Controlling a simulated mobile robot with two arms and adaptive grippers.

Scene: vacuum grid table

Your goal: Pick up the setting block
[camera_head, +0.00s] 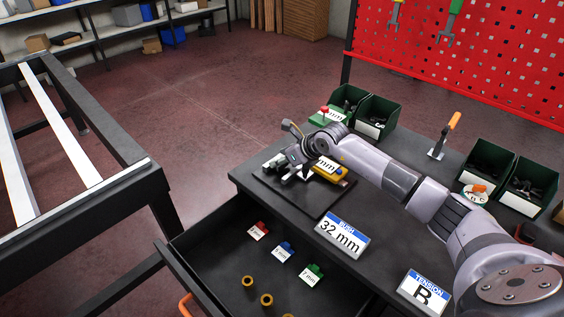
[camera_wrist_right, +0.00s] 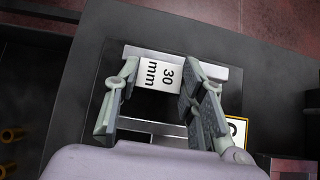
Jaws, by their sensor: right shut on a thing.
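A pale metal block with a white "30 mm" label (camera_wrist_right: 205,71) lies between the fingers of my right gripper (camera_wrist_right: 158,80) in the right wrist view. I take it to be the setting block. My right gripper (camera_head: 283,168) is shut on it, low over a dark plate (camera_head: 306,203) on the table. The fingers hide part of the block in both views. A yellow block with a white label (camera_head: 341,175) is close beside the gripper; its yellow-edged label (camera_wrist_right: 238,131) also shows in the right wrist view. My left gripper is not in view.
An open drawer (camera_head: 214,273) holds red, blue and green tagged pieces and several brass rings. Signs read "BUSH 32 mm" (camera_head: 342,236) and "TENSION B" (camera_head: 424,292). Green bins (camera_head: 376,117) and an orange-handled tool (camera_head: 446,137) stand behind my right arm.

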